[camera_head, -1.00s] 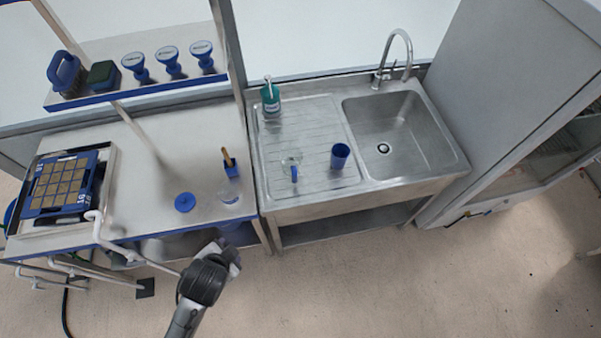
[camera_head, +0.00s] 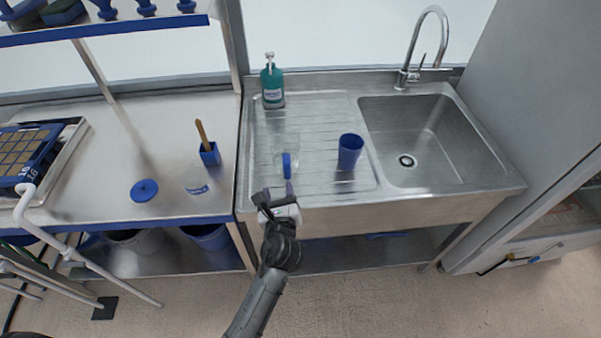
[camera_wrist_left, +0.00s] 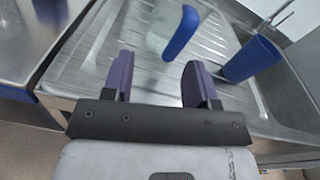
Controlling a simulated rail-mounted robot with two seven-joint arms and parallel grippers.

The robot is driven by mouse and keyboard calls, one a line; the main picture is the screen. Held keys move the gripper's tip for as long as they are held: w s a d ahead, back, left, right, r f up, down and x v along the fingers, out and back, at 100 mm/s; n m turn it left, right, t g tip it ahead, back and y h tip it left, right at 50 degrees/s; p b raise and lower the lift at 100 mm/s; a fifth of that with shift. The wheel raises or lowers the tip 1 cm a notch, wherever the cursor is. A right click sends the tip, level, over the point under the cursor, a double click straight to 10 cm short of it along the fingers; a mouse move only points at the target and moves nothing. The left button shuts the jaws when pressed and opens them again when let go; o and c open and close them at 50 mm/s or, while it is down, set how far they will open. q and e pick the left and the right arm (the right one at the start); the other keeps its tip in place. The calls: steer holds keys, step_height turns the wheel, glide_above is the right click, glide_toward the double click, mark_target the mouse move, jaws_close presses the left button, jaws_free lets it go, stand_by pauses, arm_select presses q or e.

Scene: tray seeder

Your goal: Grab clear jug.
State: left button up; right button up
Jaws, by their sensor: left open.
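The clear jug (camera_head: 285,145) stands on the ridged steel drainboard, with its blue handle (camera_head: 287,165) facing the front edge. It is see-through and its outline is faint. In the left wrist view the blue handle (camera_wrist_left: 181,32) is just beyond the fingertips and the clear body (camera_wrist_left: 160,28) is behind it. My left gripper (camera_head: 277,196) is at the front edge of the drainboard, in front of the handle and apart from it. Its two purple fingers (camera_wrist_left: 158,72) are open with nothing between them. My right gripper is not in view.
A blue cup (camera_head: 350,151) stands right of the jug; it also shows in the left wrist view (camera_wrist_left: 252,60). A green soap bottle (camera_head: 272,84) is at the back. The sink basin (camera_head: 425,140) and tap are on the right. A blue lid (camera_head: 145,190) lies on the left bench.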

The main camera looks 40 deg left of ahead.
mark_target(287, 172)
arm_select(q)
steer(key=shift+w+d+f+m+b, duration=0.55)
steer(key=shift+w+f+m+b, duration=0.2)
steer(key=shift+w+m, duration=0.2)
steer(key=shift+w+d+m+t, duration=0.1)
steer(key=shift+w+m+t, duration=0.15)
steer(key=shift+t, duration=0.15)
steer(key=shift+w, duration=0.25)
steer(key=shift+b+x, duration=1.05)
steer(key=shift+x, duration=2.45)
steer(key=shift+s+r, duration=0.1)
steer(key=shift+r, duration=0.05)
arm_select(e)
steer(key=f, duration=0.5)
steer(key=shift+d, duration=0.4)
arm_select(q)
jaws_close()
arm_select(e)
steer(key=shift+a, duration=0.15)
